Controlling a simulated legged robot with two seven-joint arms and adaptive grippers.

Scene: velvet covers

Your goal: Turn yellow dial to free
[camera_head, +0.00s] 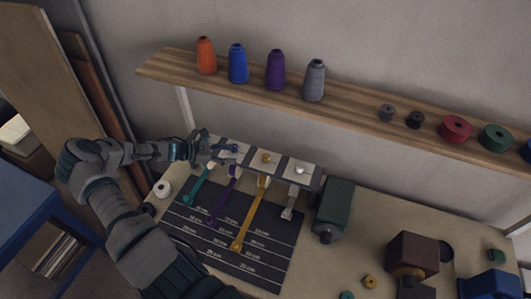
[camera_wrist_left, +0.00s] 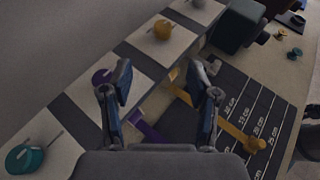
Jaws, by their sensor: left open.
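The yellow dial (camera_head: 266,157) sits on a white plate of the panel along the table's back, between the purple dial (camera_head: 234,148) and the grey dial (camera_head: 299,169). In the left wrist view the yellow dial (camera_wrist_left: 163,31) is at the top, beyond my fingertips. My left gripper (camera_head: 212,153) is open and empty over the panel's left end, to the left of the yellow dial. In the left wrist view its fingers (camera_wrist_left: 160,82) are spread, with the purple dial (camera_wrist_left: 101,76) by the left fingertip. My gripper partly covers the panel's teal end in the head view. The right gripper is out of view.
Teal, purple, yellow (camera_head: 250,215) and grey strips run from the panel over a dark measuring mat (camera_head: 240,266). A dark green block (camera_head: 335,205) stands right of the panel. A shelf (camera_head: 350,100) with thread cones and spools hangs above.

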